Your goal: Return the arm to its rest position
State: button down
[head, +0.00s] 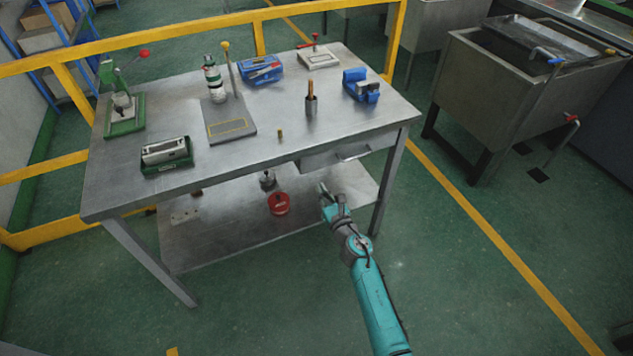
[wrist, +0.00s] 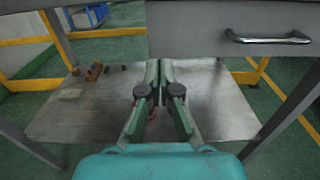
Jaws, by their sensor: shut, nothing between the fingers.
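My gripper (head: 323,188) is at the end of my teal arm, in front of the metal workbench (head: 200,185) and below its top, near the drawer (head: 335,158). In the wrist view my gripper (wrist: 159,65) has its two fingers together, with nothing between them. The fingers point toward the space under the drawer (wrist: 190,30), above the lower shelf (wrist: 215,115). My arm reaches up from the bottom of the head view, over the green floor.
A red round item (head: 278,203) is on the lower shelf. Open floor lies right of my arm.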

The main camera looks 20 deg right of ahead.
jog(key=shift+s+d, duration=0.1)
jog(key=shift+s, duration=1.8)
jog(key=s+a+f+m+g, duration=0.1)
jog(key=s+a+m, duration=0.2)
jog(key=s+m, duration=0.85)
jog(key=s+a+f+m, duration=0.1)
jog(key=s+a+m, duration=0.35)
jog(key=s, duration=1.25)
jog(key=s+r+m+g, duration=0.1)
jog(key=s+r+m, duration=0.6)
jog(key=s+m, duration=0.3)
jog(key=s+r+m+g, duration=0.1)
jog(key=s+r+m, duration=0.7)
jog(key=s+m, duration=0.2)
jog(key=shift+s+d+h, duration=0.3)
jog(key=shift+s+d, duration=0.1)
jog(key=shift+s, duration=1)
